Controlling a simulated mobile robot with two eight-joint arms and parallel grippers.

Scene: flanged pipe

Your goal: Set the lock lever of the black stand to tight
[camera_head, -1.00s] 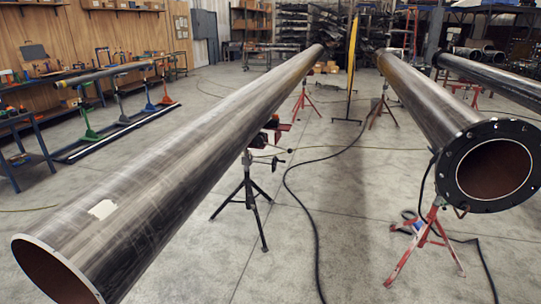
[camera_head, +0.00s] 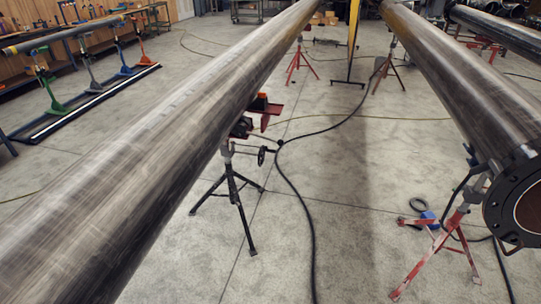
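The black stand (camera_head: 236,192) is a tripod on the concrete floor, just right of the long steel pipe (camera_head: 150,150) and partly behind it. Its legs are spread. A dark head with a red part (camera_head: 266,112) sits at its top against the pipe. A thin dark bar with a small handwheel or knob (camera_head: 261,156) sticks out to the right below the head. Which part is the lock lever, and how it is set, is too small to tell. Neither of my grippers shows in the head view.
A flanged pipe (camera_head: 440,70) on a red stand (camera_head: 440,245) is at the right. A black cable (camera_head: 300,205) runs over the floor between the pipes. A small blue object (camera_head: 428,217) lies by the red stand. A rack with coloured stands (camera_head: 100,100) is at the left. Floor around the black stand is mostly clear.

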